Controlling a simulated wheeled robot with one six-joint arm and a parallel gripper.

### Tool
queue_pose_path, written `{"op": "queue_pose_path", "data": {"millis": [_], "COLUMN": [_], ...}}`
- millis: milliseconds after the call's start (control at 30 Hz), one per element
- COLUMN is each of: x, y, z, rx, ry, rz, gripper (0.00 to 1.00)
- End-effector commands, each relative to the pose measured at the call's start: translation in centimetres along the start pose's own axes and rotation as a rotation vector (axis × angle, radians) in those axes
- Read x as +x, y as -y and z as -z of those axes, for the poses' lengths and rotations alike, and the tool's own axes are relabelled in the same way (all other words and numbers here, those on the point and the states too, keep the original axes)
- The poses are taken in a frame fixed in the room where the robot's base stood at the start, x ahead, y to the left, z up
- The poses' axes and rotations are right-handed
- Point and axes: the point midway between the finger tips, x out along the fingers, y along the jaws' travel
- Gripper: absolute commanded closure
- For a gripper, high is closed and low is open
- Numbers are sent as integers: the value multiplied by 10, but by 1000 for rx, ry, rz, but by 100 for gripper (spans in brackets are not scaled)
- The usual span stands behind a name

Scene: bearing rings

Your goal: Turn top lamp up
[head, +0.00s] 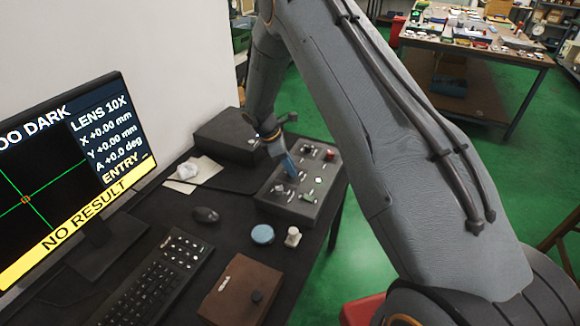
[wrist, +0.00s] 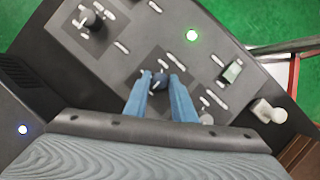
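The control box (head: 273,198) stands on the dark desk, with several knobs and a lit green button (wrist: 192,35) on its top. A dark round knob (wrist: 159,81) on a darker square plate sits between the two blue fingertips of my gripper (wrist: 161,76). My gripper (head: 290,168) also shows in the head view, reaching down onto the box. The fingers are beside the knob, one on each side; I cannot tell whether they touch it. Another dark knob (wrist: 92,20) is at upper left. The monitor (head: 70,170) reads "OO DARK", cut off at left, and "NO RESULT".
A keyboard (head: 155,280), mouse (head: 206,215), blue round puck (head: 262,234), small white piece (head: 292,237) and brown box (head: 240,292) are on the desk. A dark case (head: 228,135) stands behind the control box. Green floor lies beyond the desk's right edge.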

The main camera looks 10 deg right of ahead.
Motion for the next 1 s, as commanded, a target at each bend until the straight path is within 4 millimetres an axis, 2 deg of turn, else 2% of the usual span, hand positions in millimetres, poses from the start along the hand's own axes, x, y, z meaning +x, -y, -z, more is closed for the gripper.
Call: {"op": "queue_pose_path", "data": {"millis": [33,100,133,567,1000], "x": [0,0,0,1,3], "y": [0,0,0,-2,-6], "z": [0,0,0,0,1], "rx": [0,0,0,88,436], "ry": [0,0,0,4,17], "rz": [0,0,0,35,178], "gripper": [86,98,100,100,100]}}
